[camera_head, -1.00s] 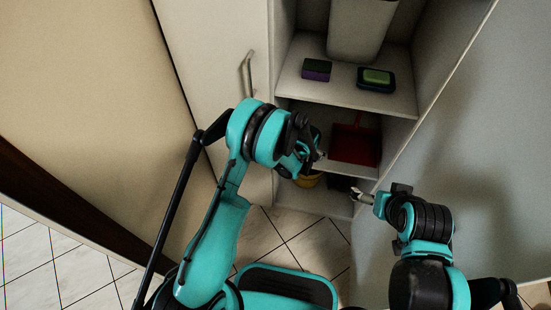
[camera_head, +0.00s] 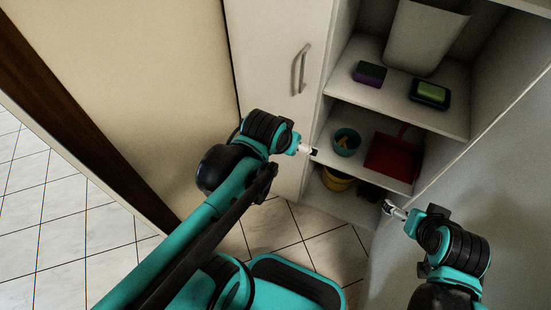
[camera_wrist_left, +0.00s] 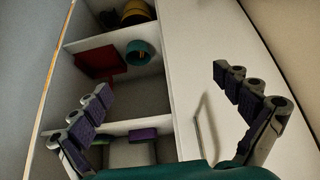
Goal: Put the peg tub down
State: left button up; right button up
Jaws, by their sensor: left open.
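The teal peg tub (camera_head: 346,142) stands on the middle shelf of the open cupboard, left of a red dustpan. It also shows in the left wrist view (camera_wrist_left: 139,52), on the same shelf; its contents are too small to tell. My left gripper (camera_head: 312,152) is just left of the tub and apart from it. In the left wrist view its two fingers (camera_wrist_left: 165,110) are wide apart with nothing between them. My right gripper (camera_head: 391,208) is by the cupboard's right side, low and away from the tub; its fingers are too small to read.
The red dustpan (camera_head: 393,157) lies right of the tub. A yellow bucket (camera_head: 336,180) is on the shelf below. A purple-green sponge (camera_head: 370,73) and a soap dish (camera_head: 429,94) are on the shelf above. The cupboard door with its handle (camera_head: 300,70) is on the left.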

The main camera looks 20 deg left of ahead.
pick_arm(q)
jog(key=s+a, duration=0.1)
jog(key=s, duration=0.5)
jog(key=shift+a+f+t, duration=0.2)
jog(key=shift+f+t, duration=0.1)
jog(key=shift+f, duration=0.05)
jog(key=shift+c, duration=0.3)
